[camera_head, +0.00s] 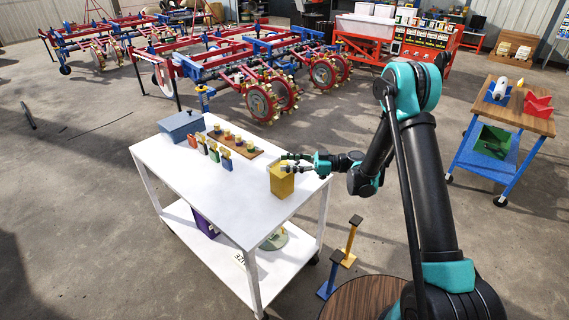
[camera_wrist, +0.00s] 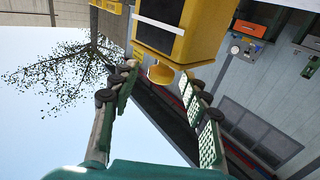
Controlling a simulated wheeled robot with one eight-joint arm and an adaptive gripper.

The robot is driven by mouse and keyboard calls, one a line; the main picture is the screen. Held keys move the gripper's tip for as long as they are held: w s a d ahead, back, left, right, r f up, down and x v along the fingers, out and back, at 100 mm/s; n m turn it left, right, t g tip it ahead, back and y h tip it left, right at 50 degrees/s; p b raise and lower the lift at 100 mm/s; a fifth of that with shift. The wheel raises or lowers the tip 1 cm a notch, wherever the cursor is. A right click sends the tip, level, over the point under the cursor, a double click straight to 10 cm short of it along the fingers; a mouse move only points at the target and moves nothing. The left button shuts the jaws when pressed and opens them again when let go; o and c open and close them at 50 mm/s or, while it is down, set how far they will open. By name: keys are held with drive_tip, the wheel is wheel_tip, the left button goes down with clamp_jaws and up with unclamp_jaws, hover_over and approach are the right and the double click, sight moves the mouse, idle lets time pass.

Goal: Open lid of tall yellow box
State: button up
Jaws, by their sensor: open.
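The tall yellow box (camera_head: 281,182) stands upright on the right end of the white cart top (camera_head: 205,178). My gripper (camera_head: 290,163) reaches in from the right, with its fingers at the height of the box's top. In the wrist view, a yellow box-shaped body (camera_wrist: 206,35) with a dark panel fills the top middle. A round yellow knob-like piece (camera_wrist: 160,74) sticks out from it, between the fingertips of my gripper (camera_wrist: 161,80). The fingers are apart, and gaps show on both sides of the knob. I cannot tell whether the lid is raised.
On the cart stand a blue-grey lidded box (camera_head: 181,126), a brown board (camera_head: 236,145) with small pieces, and several small coloured blocks (camera_head: 214,152). The lower shelf (camera_head: 215,245) holds a purple box (camera_head: 204,224). The cart top's front middle is clear. A wooden-topped side table (camera_head: 515,110) stands right.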

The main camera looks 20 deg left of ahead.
drive_tip(key=shift+x, duration=0.8)
drive_tip(key=shift+c, duration=0.4)
clamp_jaws()
